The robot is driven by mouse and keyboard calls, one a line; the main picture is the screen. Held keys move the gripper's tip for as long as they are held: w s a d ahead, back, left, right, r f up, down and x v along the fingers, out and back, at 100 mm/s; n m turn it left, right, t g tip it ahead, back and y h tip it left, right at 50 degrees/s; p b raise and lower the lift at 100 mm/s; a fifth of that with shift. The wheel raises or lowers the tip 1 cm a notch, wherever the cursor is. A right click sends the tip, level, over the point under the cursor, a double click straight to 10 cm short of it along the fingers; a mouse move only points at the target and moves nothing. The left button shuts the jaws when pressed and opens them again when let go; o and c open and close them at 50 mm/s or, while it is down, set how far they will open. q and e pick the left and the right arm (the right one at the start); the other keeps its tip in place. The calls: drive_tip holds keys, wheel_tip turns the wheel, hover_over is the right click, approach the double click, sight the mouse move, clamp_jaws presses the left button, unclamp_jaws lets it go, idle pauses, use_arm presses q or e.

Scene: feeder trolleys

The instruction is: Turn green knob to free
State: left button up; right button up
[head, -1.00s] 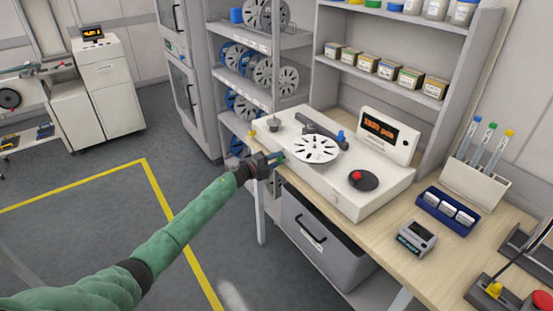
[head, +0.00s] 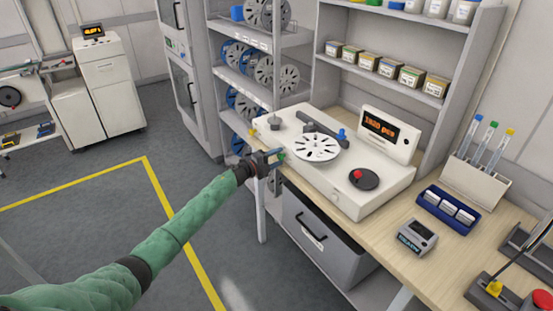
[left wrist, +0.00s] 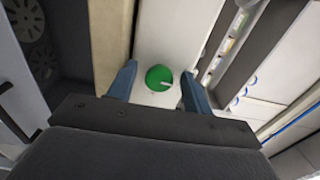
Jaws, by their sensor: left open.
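The green knob (left wrist: 159,77) with a pale pointer mark sits on the front face of the white reel machine (head: 340,185). In the left wrist view it lies between the two blue-grey fingers of my left gripper (left wrist: 158,84), with a gap to each finger. The pointer mark runs toward the lower right in that view. In the head view my left gripper (head: 273,157) is at the machine's left front edge, and a bit of green shows at its tips. My left gripper is open and empty. The knob's position label is too small to read. My right gripper is out of view.
The machine carries a white slotted reel (head: 316,147), a black disc with a red knob (head: 363,178) and an orange display (head: 380,128). A shelf with reels (head: 262,75) stands behind my left gripper. A grey drawer (head: 315,238) hangs under the wooden bench (head: 385,240).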

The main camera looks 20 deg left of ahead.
use_arm(q)
drive_tip(key=b+v, duration=0.2)
drive_tip(key=v, duration=0.5)
drive_tip(key=shift+s+a+b, duration=0.25)
drive_tip(key=shift+a+b, duration=0.05)
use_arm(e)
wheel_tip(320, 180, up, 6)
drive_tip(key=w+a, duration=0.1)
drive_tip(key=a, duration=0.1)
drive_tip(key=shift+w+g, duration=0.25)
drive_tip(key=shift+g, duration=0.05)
